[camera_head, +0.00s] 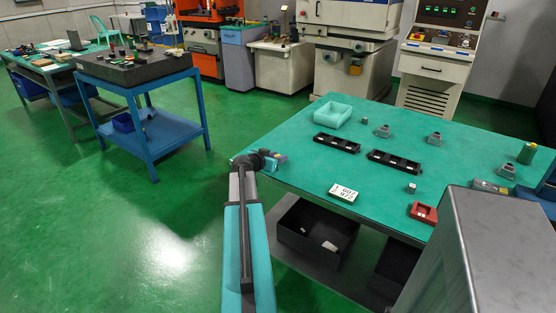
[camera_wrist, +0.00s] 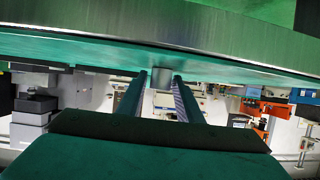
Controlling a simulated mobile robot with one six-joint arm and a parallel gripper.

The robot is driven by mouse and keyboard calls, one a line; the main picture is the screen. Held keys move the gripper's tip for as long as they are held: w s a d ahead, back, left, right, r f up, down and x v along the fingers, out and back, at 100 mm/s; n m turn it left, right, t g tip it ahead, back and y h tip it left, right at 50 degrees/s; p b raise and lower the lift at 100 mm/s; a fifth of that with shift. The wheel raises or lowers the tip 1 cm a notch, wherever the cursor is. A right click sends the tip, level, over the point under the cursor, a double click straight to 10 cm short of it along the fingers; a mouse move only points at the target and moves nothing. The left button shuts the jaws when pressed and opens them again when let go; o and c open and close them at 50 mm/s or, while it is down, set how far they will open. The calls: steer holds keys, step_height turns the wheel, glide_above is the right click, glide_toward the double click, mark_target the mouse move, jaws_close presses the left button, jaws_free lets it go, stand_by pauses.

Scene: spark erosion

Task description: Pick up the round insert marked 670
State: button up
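My gripper (camera_head: 277,158) is at the left edge of the green-topped table (camera_head: 300,165) in the head view. In the wrist view its two fingers (camera_wrist: 160,78) are spread with a gap between them. A small grey cylinder (camera_wrist: 162,79) shows in that gap against the green surface, apart from both fingers. The wrist picture looks upside down.
Two black racks (camera_head: 337,143) (camera_head: 394,162) lie mid-table. A pale green tray (camera_head: 333,111), a white number card (camera_head: 343,193) and a red block (camera_head: 423,212) also stand there. Several grey fixtures (camera_head: 434,138) are behind. A black bin (camera_head: 316,232) sits below.

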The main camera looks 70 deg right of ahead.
jaws_close()
steer(key=shift+r, duration=0.15)
steer(key=shift+r, duration=0.8)
steer(key=shift+r+b, duration=0.35)
steer(key=shift+r, duration=0.55)
steer(key=s+a+b, duration=0.2)
steer(key=a+b, duration=0.2)
steer(key=a, duration=0.9)
steer(key=shift+r, duration=0.35)
steer(key=b, duration=0.5)
steer(key=shift+a+r, duration=0.1)
steer(key=shift+a, duration=0.3)
steer(key=a+b, duration=0.1)
steer(key=b, duration=0.6)
steer(key=shift+s+a, duration=0.1)
steer(key=shift+a, duration=0.1)
steer(key=shift+a+r+b, duration=0.2)
steer(key=shift+a+b, duration=0.1)
steer(key=shift+b, duration=0.65)
